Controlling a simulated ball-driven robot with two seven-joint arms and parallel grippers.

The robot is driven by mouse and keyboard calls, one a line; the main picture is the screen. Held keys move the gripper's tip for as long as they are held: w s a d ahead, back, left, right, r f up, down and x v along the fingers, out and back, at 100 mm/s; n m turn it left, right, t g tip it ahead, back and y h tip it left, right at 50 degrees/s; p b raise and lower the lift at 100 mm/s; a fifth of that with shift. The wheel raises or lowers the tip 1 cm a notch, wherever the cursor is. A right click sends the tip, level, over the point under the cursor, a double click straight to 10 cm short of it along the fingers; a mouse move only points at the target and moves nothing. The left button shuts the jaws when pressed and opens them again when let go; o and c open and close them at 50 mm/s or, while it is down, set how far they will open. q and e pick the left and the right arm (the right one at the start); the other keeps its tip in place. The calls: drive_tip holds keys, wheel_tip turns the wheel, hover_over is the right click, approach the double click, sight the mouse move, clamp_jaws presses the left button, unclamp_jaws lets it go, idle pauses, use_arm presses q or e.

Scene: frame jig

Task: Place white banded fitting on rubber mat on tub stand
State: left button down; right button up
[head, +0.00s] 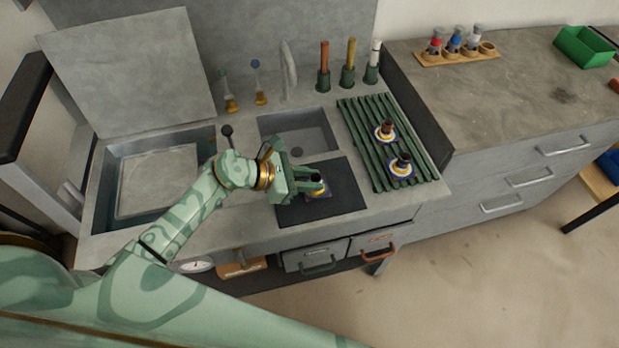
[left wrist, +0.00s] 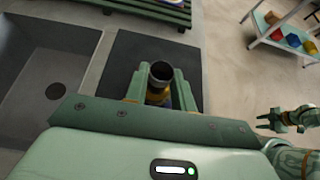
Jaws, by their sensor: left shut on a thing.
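The fitting (head: 317,190) has a dark top, a yellow band and a white and blue base, and is at the dark rubber mat (head: 345,200). My left gripper (head: 314,183) is shut on it from the left side. In the left wrist view the fitting's dark open top (left wrist: 161,72) shows between the fingers, over the mat (left wrist: 125,55); its foot is mostly hidden, so I cannot tell whether it touches the mat. A pale flat platform (head: 158,180), perhaps the tub stand, lies inside the left tub. My right gripper (left wrist: 268,119) shows empty, fingers apart, in the left wrist view.
A small sink (head: 315,135) lies behind the mat. Two similar fittings (head: 384,130) (head: 401,165) stand on the green slatted rack (head: 362,135). A raised grey lid (head: 130,70) stands behind the tub. A dark-knobbed lever (head: 227,131) stands between tub and sink.

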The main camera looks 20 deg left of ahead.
use_arm(q)
drive_tip(key=shift+f, duration=0.15)
drive_tip(key=c, duration=1.2)
unclamp_jaws()
drive_tip(key=shift+o, duration=0.2)
drive_tip(key=shift+s+a+r, duration=0.1)
drive_tip(key=shift+a+r, duration=0.1)
drive_tip(key=shift+r, duration=0.05)
drive_tip(key=p+v, duration=0.1)
drive_tip(key=v, duration=1)
drive_tip(key=shift+s+a, duration=0.2)
drive_tip(key=shift+r, duration=0.1)
